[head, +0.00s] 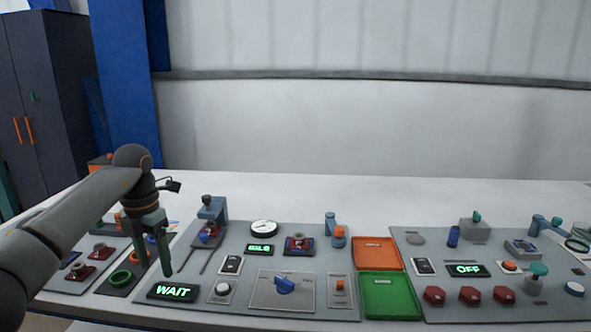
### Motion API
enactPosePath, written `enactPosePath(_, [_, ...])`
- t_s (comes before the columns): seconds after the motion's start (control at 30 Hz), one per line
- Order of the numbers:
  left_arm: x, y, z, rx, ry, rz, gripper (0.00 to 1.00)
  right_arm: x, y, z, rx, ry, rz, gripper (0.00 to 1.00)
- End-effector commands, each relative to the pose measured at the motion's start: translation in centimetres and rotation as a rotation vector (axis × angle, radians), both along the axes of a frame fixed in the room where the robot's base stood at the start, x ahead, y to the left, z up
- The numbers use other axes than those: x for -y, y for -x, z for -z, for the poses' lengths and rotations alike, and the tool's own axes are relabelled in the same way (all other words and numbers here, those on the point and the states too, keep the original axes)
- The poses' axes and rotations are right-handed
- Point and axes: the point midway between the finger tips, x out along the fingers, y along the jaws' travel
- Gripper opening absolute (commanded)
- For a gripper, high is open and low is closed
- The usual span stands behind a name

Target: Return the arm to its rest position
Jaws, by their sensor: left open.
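My left arm comes in from the left, and its gripper (155,257) points down over the left part of the workbench (300,205). The gripper is open, with nothing seen between its fingers. It is just above and behind the lit green WAIT display (173,291), beside a dark plate with green rings (120,278). Whether the fingertips touch anything below cannot be told. My right gripper is not in view.
A grey panel holds a blue knob (284,285), a round gauge (263,228) and switches. An orange tray (377,254) and a green tray (390,297) lie right of it. Red hexagonal pieces (469,295) and an OFF display (467,270) are further right. The bench's back strip is clear.

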Motion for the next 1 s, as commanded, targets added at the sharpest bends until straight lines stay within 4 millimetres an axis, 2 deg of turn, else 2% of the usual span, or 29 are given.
enactPosePath(0.03, [0.0, 0.0, 0.0, 0.000, 0.000, 0.000, 0.64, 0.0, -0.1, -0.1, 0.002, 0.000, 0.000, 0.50])
enactPosePath(0.1, [3.3, 0.0, 2.8, -0.001, 0.095, 0.052, 0.64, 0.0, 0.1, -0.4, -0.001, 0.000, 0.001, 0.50])
enactPosePath(0.17, [5.8, 0.1, 4.5, 0.004, 0.175, 0.082, 0.64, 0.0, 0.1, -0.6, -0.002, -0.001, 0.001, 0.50])
enactPosePath(0.27, [10.5, 0.7, 7.2, 0.008, 0.328, 0.123, 0.64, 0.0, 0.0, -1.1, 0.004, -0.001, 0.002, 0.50])
enactPosePath(0.4, [18.2, 2.9, 10.3, 0.005, 0.612, 0.136, 0.64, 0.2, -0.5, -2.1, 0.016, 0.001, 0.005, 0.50])
enactPosePath(0.5, [23.7, 5.1, 11.2, -0.007, 0.852, 0.091, 0.64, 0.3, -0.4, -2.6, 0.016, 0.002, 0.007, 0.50])
enactPosePath(0.63, [29.0, 7.6, 10.7, -0.030, 1.162, -0.048, 0.64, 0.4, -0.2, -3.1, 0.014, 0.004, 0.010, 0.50])
enactPosePath(0.7, [30.8, 8.6, 9.9, -0.047, 1.317, -0.157, 0.64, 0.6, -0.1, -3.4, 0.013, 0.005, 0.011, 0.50])
enactPosePath(0.8, [32.0, 9.5, 8.8, -0.075, 1.517, -0.355, 0.64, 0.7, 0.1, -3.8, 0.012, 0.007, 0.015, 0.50])
enactPosePath(0.9, [31.7, 9.9, 8.2, -0.106, 1.682, -0.597, 0.64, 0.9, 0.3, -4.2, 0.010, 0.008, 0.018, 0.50])
enactPosePath(1.0, [30.1, 10.1, 8.5, -0.142, 1.807, -0.875, 0.64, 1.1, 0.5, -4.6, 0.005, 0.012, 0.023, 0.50])
